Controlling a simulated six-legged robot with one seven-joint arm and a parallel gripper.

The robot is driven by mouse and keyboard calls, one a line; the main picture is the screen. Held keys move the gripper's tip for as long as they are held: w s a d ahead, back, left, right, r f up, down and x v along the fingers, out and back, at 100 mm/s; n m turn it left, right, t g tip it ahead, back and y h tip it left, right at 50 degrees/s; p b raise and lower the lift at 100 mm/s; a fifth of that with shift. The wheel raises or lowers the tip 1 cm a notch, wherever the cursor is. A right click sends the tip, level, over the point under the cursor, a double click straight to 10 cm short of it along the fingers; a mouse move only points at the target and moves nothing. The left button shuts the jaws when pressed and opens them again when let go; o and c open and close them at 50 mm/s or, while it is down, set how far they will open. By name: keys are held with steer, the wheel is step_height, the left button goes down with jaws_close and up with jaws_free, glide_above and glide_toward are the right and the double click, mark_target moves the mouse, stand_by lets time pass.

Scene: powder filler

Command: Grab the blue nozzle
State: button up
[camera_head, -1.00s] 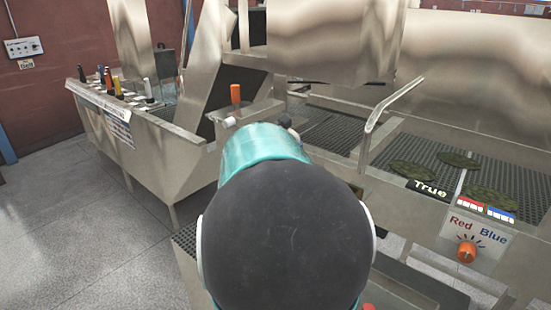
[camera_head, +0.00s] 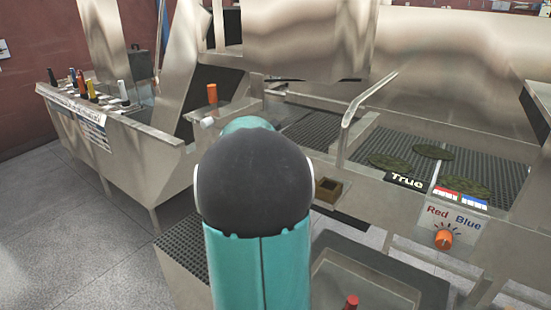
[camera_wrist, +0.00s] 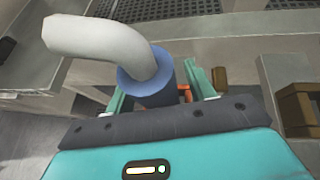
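The blue nozzle (camera_wrist: 155,90) shows in the wrist view as a blue collar and body with a pale grey bent tube (camera_wrist: 100,42) curving up and left from it. My gripper (camera_wrist: 160,82) has its two teal fingers on either side of the blue body. A gap shows between the right finger and the body, with something orange behind it, and the fingers look open. Contact at the left finger is unclear. In the head view my arm hides the gripper and the blue body; a pale tube end (camera_head: 207,122) shows just left of the arm.
An orange cylinder (camera_head: 212,93) stands on the metal ledge beyond my arm. A rack with several coloured bottle-like pieces (camera_head: 92,90) is at the left. A brown open box (camera_head: 328,190) lies right of my arm. A panel with an orange knob (camera_head: 443,239) is at the right.

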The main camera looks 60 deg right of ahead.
steer(key=c, duration=1)
